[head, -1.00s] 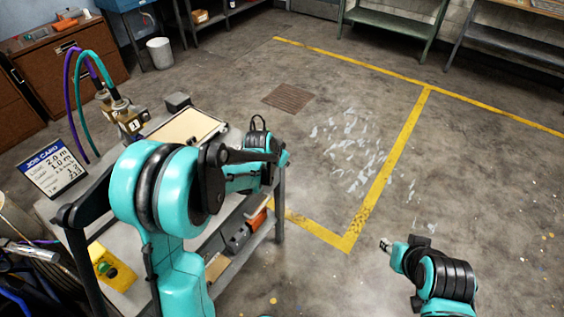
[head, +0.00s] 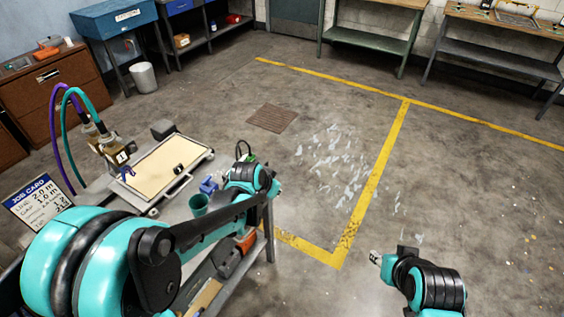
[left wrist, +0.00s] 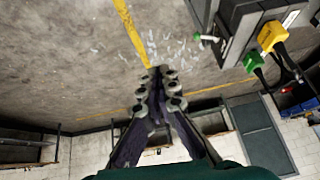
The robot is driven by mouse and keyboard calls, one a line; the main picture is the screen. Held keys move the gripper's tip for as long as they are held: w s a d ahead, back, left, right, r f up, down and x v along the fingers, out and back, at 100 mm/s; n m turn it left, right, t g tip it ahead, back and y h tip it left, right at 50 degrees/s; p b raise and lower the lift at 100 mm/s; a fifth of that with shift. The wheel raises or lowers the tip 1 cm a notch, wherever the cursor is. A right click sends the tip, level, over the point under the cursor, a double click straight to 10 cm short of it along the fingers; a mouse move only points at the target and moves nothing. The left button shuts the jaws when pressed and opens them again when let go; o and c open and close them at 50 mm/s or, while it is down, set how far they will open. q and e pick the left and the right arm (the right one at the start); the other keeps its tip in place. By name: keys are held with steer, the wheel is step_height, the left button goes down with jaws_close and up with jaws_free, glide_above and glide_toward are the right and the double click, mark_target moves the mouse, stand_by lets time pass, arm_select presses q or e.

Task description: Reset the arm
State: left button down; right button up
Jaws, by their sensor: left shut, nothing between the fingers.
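My left gripper (left wrist: 160,80) shows in the left wrist view with its two jointed fingers close together, shut and empty, over open floor. In the head view my left arm reaches from the lower left across the cart, and its fingers cannot be made out beyond the wrist. My right gripper (head: 376,258) shows as a small grey tip at the end of the teal right arm, above bare floor at the lower right. Its fingers are too small to tell open from shut.
Yellow floor lines (head: 385,165) border scuffed concrete. A floor grate (head: 272,118) lies beyond. The right-hand floor is clear.

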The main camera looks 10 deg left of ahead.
arm_select(q)
steer(key=s+a+r+n+y, duration=0.1)
steer(key=s+a+r+n, duration=0.1)
steer(key=s, duration=0.8)
steer(key=s+a+r+n, duration=0.2)
steer(key=s+r, duration=0.3)
steer(key=s, duration=0.6)
steer(key=shift+a+r+t+y, duration=0.15)
steer(key=shift+a+t+y, duration=0.2)
steer(key=shift+t+y, duration=0.05)
